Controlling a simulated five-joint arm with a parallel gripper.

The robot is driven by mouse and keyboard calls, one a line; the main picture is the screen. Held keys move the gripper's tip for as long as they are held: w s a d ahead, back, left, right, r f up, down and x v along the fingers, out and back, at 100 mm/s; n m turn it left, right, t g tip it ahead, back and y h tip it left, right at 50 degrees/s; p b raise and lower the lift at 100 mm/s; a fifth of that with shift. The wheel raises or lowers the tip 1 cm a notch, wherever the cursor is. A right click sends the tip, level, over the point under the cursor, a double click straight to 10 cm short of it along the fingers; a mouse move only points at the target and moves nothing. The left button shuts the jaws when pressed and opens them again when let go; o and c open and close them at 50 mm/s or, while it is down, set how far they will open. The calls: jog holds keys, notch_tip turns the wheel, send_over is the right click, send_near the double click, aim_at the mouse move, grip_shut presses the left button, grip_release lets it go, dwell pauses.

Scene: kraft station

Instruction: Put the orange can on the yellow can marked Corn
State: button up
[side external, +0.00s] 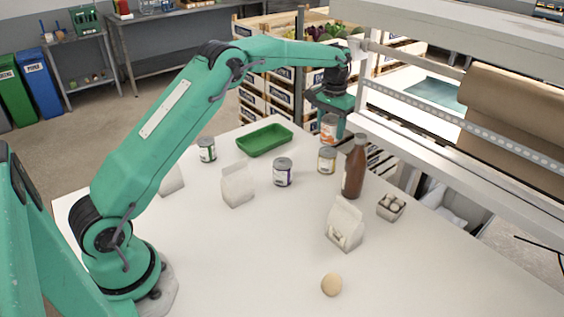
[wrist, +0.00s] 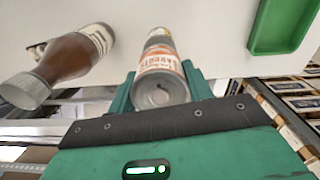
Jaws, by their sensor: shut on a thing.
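The orange can (side external: 331,130) is upright between the fingers of my gripper (side external: 332,112). In the wrist view the orange can (wrist: 161,68) is held between the two green fingers of my gripper (wrist: 161,88). The can with a yellowish label (side external: 327,161) stands on the table directly below it in the side view. The held can's bottom appears right at that can's top; I cannot tell whether they touch. In the wrist view the lower can is mostly hidden behind the orange one. The word on its label is too small to read.
A brown bottle (side external: 354,168) stands close to the right of the yellow can. A purple-label can (side external: 282,172), a green tray (side external: 265,139) and a green-label can (side external: 207,150) are to the left. White bags (side external: 237,186), a small carton (side external: 391,206) and a round tan object (side external: 331,285) are nearer.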

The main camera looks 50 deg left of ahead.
aim_at(329, 136)
jog(key=shift+f, duration=1.7)
jog(key=shift+f, duration=0.1)
jog(key=o, duration=1.1)
jog(key=shift+f, duration=0.1)
jog(key=shift+c, duration=0.2)
notch_tip(329, 136, up, 12)
jog(key=shift+r, duration=0.2)
jog(key=shift+s+r, duration=0.1)
